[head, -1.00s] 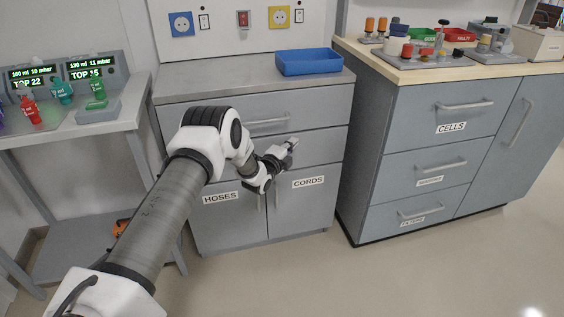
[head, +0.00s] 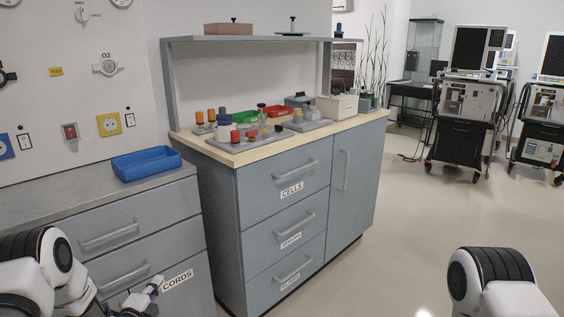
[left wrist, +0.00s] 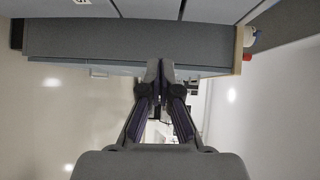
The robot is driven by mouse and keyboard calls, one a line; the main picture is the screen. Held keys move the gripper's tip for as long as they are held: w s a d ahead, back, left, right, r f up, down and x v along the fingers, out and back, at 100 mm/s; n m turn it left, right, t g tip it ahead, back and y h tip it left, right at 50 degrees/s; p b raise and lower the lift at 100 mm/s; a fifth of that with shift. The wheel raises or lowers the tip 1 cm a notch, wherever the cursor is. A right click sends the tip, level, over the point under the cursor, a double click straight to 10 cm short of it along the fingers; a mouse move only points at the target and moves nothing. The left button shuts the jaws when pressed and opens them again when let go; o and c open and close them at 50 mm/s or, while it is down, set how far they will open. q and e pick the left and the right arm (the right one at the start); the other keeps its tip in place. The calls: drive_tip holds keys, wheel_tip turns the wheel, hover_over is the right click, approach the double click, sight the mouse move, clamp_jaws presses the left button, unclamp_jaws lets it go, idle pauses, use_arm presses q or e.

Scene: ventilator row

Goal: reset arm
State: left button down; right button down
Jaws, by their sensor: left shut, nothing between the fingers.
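My left gripper (head: 142,300) is at the lower left of the head view, in front of the grey cabinet (head: 140,240) by the CORDS label. In the left wrist view its two fingers (left wrist: 160,75) are together with nothing between them. My left arm comes in from the lower left corner. Part of my right arm (head: 495,280) shows at the lower right of the head view, but its gripper is out of the picture.
A taller cabinet (head: 285,215) labelled CELLS stands right of the low one, with small parts on its wooden top. A blue tray (head: 146,164) sits on the low cabinet. Ventilators on carts (head: 465,105) stand at the back right. The floor (head: 400,215) between is clear.

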use_arm(q)
drive_tip(key=s+d+f+n+g+h, duration=0.1)
drive_tip(key=s+d+f+g, duration=0.3)
drive_tip(key=s+d+f, duration=0.5)
drive_tip(key=s+d+f+n+g, duration=0.3)
drive_tip(key=s+f+g, duration=0.1)
drive_tip(key=s, duration=0.5)
drive_tip(key=s+d+f+n+g, duration=0.3)
drive_tip(key=s+d+n+g, duration=0.1)
drive_tip(key=s, duration=0.5)
drive_tip(key=s+a+n+g+y, duration=0.15)
drive_tip(key=s+n+g, duration=0.35)
drive_tip(key=s+n, duration=0.75)
wheel_tip(320, 180, up, 20)
drive_tip(key=s+m+p, duration=0.2)
drive_tip(key=p, duration=1.7)
drive_tip(key=shift+s+f, duration=0.15)
drive_tip(key=shift+f, duration=0.1)
